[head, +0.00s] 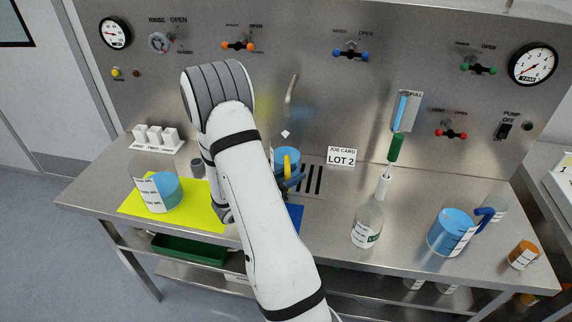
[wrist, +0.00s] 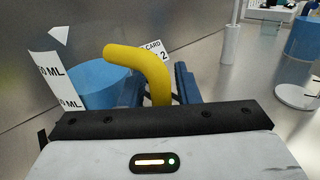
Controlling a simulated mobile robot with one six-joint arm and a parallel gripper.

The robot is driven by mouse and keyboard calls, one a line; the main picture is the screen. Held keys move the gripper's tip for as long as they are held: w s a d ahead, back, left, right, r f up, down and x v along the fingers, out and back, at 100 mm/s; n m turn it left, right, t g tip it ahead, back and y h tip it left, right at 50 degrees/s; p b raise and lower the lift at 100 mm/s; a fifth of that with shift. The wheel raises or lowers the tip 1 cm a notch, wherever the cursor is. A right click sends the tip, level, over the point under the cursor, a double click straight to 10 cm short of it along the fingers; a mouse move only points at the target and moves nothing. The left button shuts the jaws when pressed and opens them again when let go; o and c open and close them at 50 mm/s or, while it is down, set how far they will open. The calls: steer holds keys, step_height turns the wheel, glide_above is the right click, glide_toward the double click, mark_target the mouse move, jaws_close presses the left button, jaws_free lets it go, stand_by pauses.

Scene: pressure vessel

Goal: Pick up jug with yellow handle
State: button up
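The jug with the yellow handle (head: 287,156) is a blue-filled vessel standing near the middle of the bench, partly hidden behind my arm. In the wrist view its blue body (wrist: 97,80) is at left, with a white ML label, and its curved yellow handle (wrist: 150,70) rises between my fingers. My gripper (head: 296,182) has blue fingers, one on each side of the handle. In the wrist view my gripper (wrist: 160,90) is close around the handle, but I cannot tell whether the fingers press on it.
A clear labelled jug with blue liquid (head: 165,190) stands on a yellow mat (head: 130,208) at left. The valve panel (head: 300,90) rises behind the bench.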

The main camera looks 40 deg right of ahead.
steer(key=shift+c, duration=0.3)
jaws_close()
steer(key=shift+a+r, duration=0.1)
